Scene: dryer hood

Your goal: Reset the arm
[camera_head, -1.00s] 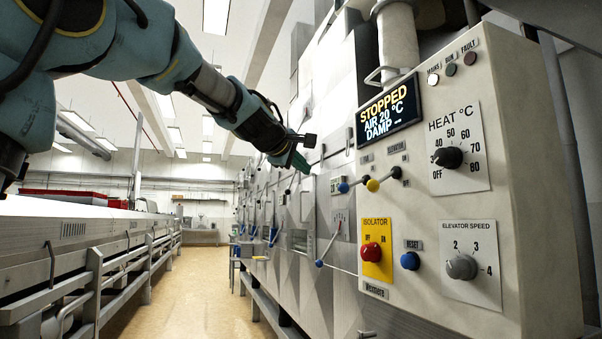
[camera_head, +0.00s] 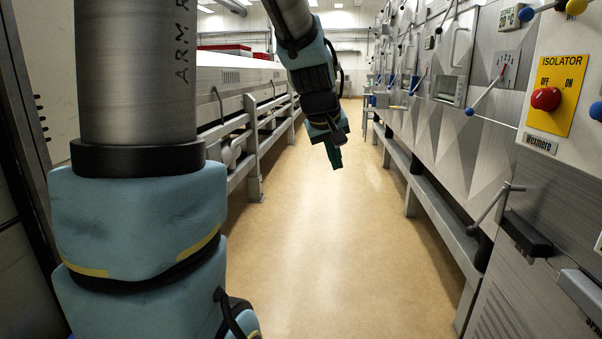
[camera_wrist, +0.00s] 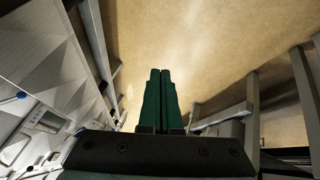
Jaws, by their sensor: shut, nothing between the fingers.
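My gripper (camera_head: 335,155) hangs at the end of my arm over the aisle in the head view, pointing down. Its two green fingers lie together, shut and empty, and they also show in the wrist view (camera_wrist: 160,90) against the tan floor. My arm's blue-padded, grey links fill the left of the head view and come in again at the top middle. The gripper is clear of the machines on both sides and touches nothing.
The tan floor (camera_head: 310,250) of the aisle is clear. On the right stands a steel machine wall with a red isolator knob (camera_head: 546,99), levers and a handle (camera_head: 497,208). On the left runs a long machine with a grey rail frame (camera_head: 252,150).

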